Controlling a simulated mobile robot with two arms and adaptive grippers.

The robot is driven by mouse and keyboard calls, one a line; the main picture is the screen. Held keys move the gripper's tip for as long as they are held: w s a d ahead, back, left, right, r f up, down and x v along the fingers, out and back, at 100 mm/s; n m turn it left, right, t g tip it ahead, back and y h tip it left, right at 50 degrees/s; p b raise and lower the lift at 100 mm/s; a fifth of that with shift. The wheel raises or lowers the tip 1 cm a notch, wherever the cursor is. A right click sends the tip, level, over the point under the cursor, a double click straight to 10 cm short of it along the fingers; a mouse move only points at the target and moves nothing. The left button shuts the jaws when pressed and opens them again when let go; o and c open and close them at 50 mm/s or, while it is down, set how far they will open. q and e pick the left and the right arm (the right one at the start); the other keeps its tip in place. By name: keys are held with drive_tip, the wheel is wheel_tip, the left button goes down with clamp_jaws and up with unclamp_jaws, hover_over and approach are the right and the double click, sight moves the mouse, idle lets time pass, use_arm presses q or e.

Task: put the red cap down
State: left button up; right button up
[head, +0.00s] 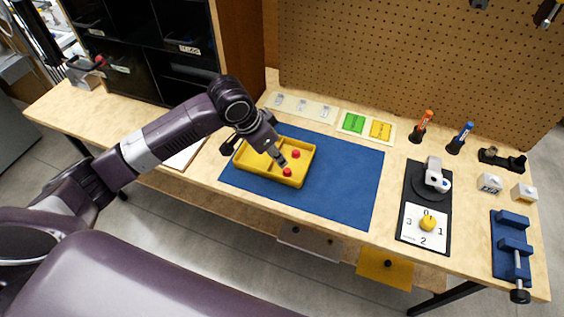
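A yellow tray (247,171) with raised walls and a divider lies on the blue mat (344,189). Two red caps show in its right part: one (295,154) towards the back, the other (287,172) towards the front. My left gripper (283,163) points down over the tray, its tip right beside the front red cap. The fingers are small and seen edge-on, so I cannot tell whether they are open or touch or hold that cap. My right gripper is not in view.
Right of the mat stand a grey-and-white device (434,175) and a dial plate with a yellow knob (428,223). A blue vise (513,246) sits at the far right. Orange (422,122) and blue (463,134) upright tools stand behind. The mat's right half is clear.

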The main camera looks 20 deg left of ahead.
use_arm(q)
drive_tip(key=shift+v, duration=1.45)
